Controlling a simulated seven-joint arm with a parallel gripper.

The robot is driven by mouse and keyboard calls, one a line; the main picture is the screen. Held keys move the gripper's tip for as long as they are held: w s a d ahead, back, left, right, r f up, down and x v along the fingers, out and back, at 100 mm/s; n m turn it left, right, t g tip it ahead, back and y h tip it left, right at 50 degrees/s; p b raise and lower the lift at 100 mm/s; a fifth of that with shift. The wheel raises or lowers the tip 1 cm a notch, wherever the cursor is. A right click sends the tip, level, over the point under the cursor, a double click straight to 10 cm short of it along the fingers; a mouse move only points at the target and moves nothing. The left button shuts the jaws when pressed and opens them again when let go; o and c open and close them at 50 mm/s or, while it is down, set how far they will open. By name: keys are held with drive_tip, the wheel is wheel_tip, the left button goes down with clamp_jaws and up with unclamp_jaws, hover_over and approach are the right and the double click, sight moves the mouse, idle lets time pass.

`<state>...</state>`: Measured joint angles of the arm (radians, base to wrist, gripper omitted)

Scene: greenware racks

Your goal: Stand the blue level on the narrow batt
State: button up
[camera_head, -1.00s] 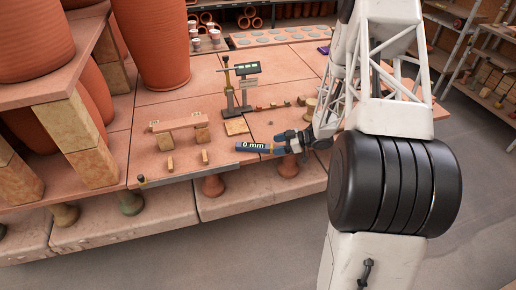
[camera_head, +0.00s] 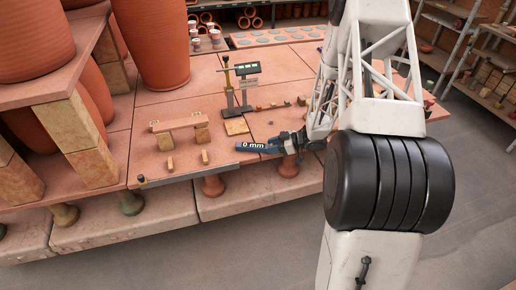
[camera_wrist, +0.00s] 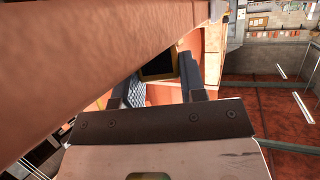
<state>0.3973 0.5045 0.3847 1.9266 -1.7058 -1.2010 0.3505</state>
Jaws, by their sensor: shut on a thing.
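The blue level (camera_head: 256,147) is a short bar marked "0 mm", seen in the head view over the front part of the shelf, nearly horizontal in the picture. My gripper (camera_head: 283,144) is shut on its right end. In the wrist view, my gripper (camera_wrist: 161,72) has a dark face with a yellowish rim between its fingers; I cannot tell which part of the level this is. A narrow plank on two props, which looks like the narrow batt (camera_head: 176,123), is left of and behind the level. Its top looks bare apart from small marks near its ends.
A post with a dark display (camera_head: 246,69) stands behind the level. Small upright blocks (camera_head: 205,157) are to its left, and a metal strip (camera_head: 190,174) runs along the front edge. Large terracotta pots (camera_head: 162,45) stand at left. A large terracotta-coloured surface (camera_wrist: 90,50) fills the wrist view's upper left.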

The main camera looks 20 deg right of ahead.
drive_tip(key=shift+r, duration=0.1)
idle(0.5)
drive_tip(key=shift+r, duration=2.95)
drive_tip(key=shift+w+a+r, duration=0.15)
drive_tip(key=shift+w, duration=0.1)
drive_tip(key=w+a+r+n+g, duration=0.1)
drive_tip(key=w+a+r, duration=0.3)
drive_tip(key=a, duration=0.5)
drive_tip(key=w+a+r+n+g, duration=0.2)
drive_tip(key=w+a+r, duration=0.3)
drive_tip(key=a, duration=0.4)
drive_tip(key=w+a+r+n+g+y, duration=0.1)
drive_tip(key=w+a+r, duration=0.3)
drive_tip(key=a, duration=0.5)
drive_tip(key=shift+w+r+n+g, duration=0.3)
drive_tip(key=shift+w+g, duration=0.4)
drive_tip(key=shift+w, duration=0.5)
drive_tip(key=shift+a+f, duration=0.1)
drive_tip(key=shift+f, duration=0.05)
drive_tip(key=shift+f, duration=3.45)
